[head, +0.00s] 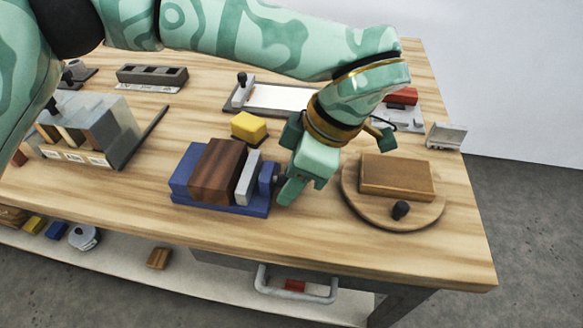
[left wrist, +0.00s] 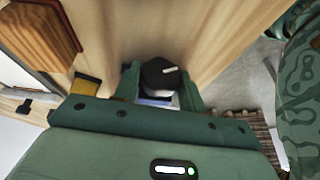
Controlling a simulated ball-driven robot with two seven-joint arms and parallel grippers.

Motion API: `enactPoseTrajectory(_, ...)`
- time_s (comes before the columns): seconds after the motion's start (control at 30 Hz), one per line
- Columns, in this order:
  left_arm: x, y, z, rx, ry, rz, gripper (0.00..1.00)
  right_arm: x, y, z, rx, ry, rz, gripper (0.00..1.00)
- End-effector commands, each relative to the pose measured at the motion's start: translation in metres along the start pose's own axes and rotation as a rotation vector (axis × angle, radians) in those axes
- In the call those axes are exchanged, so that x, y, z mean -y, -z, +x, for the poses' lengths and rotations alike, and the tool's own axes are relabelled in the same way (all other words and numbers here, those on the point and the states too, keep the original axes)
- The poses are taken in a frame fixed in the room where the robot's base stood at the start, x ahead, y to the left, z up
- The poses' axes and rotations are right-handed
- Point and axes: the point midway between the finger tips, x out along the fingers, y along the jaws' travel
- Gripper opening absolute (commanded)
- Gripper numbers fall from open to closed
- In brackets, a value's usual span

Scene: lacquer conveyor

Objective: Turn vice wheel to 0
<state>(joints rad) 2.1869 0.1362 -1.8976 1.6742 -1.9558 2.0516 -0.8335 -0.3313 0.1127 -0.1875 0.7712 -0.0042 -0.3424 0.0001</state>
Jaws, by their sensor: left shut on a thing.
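The blue vice (head: 235,208) stands near the front edge of the workbench. A dark brown wooden block (head: 217,170) sits in it beside a grey jaw plate (head: 247,178). My left gripper (head: 287,186) is at the vice's right end and mostly hides the wheel in the head view. In the left wrist view the wheel (left wrist: 157,75) is a dark knob with a short white mark toward its right side. My left gripper (left wrist: 160,85) is shut on it, with a green finger on each side. No scale number is legible. My right gripper is not in view.
A yellow block (head: 249,127) lies just behind the vice. A round wooden turntable (head: 365,210) carrying a wooden block (head: 398,177) and a black knob (head: 401,210) stands close to the gripper's right. A grey fixture (head: 100,130) stands at left. A drawer handle (head: 297,292) projects below the bench.

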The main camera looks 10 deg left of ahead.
Motion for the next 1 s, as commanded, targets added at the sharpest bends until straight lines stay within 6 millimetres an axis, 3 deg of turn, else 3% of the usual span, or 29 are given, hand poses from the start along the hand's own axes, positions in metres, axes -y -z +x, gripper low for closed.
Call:
enactPoseTrajectory(0.1, 0.003, 0.003, -0.007, -0.001, -0.089, -0.032, 0.18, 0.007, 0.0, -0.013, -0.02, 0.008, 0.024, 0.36)
enactPoseTrajectory(0.5, 0.004, 0.001, -0.002, 0.0, -0.325, -0.13, 0.18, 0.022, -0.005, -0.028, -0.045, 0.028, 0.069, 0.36)
enactPoseTrajectory(1.0, 0.004, 0.0, 0.0, 0.001, -0.406, -0.168, 0.18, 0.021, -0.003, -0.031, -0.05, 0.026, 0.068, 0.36)
